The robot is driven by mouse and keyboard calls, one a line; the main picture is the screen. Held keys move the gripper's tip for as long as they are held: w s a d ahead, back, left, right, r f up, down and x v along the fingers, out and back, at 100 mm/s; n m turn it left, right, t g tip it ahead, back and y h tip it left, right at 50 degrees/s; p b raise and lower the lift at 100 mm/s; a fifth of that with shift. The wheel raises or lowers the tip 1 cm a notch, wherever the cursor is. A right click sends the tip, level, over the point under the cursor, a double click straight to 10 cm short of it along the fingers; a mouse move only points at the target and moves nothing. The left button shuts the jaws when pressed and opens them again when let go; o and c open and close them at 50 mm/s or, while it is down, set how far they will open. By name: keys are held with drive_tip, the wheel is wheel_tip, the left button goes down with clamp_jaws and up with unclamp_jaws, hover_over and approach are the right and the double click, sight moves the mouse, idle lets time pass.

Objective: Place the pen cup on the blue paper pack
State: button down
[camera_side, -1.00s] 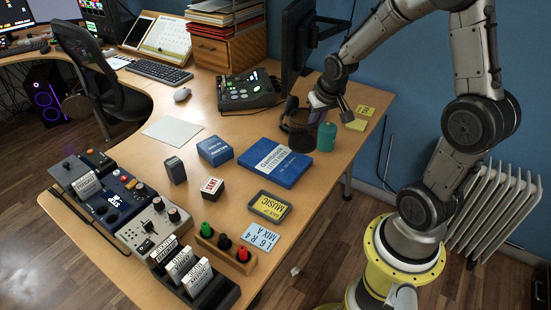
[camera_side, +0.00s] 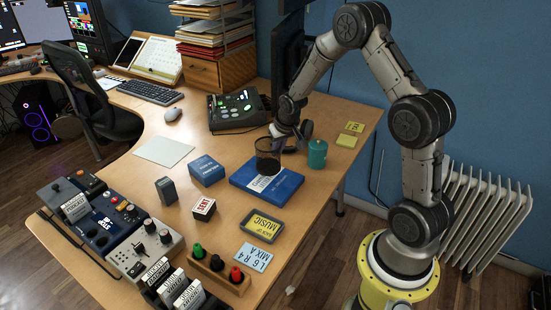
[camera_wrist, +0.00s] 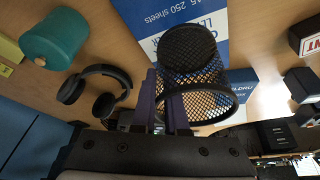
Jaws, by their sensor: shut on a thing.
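The pen cup (camera_side: 268,157) is a black mesh cylinder. My gripper (camera_side: 283,134) is shut on its wall at the back right side. In the wrist view, my gripper's purple fingers (camera_wrist: 160,103) pinch the rim of the pen cup (camera_wrist: 195,80). The blue paper pack (camera_side: 285,190) lies flat on the desk. The pen cup overlaps the pack's far left part in the side view, and its dark base covers part of the blue paper pack (camera_wrist: 213,14) in the wrist view. I cannot tell whether the cup touches the pack.
A teal container (camera_side: 317,155) stands right of the cup. Black headphones (camera_wrist: 93,92) lie near my gripper. A blue box (camera_side: 207,170) is left of the pack, and a control console (camera_side: 238,110) stands behind.

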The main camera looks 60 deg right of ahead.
drive_tip(key=shift+w+d+f, duration=0.2)
drive_tip(key=shift+w+f, duration=0.2)
drive_tip(key=shift+f, duration=0.05)
drive_tip(key=shift+w+f, duration=0.2)
drive_tip(key=shift+f, duration=1.5)
drive_tip(key=shift+f, duration=0.15)
drive_tip(key=c, duration=0.9)
unclamp_jaws()
drive_tip(key=shift+c, duration=0.2)
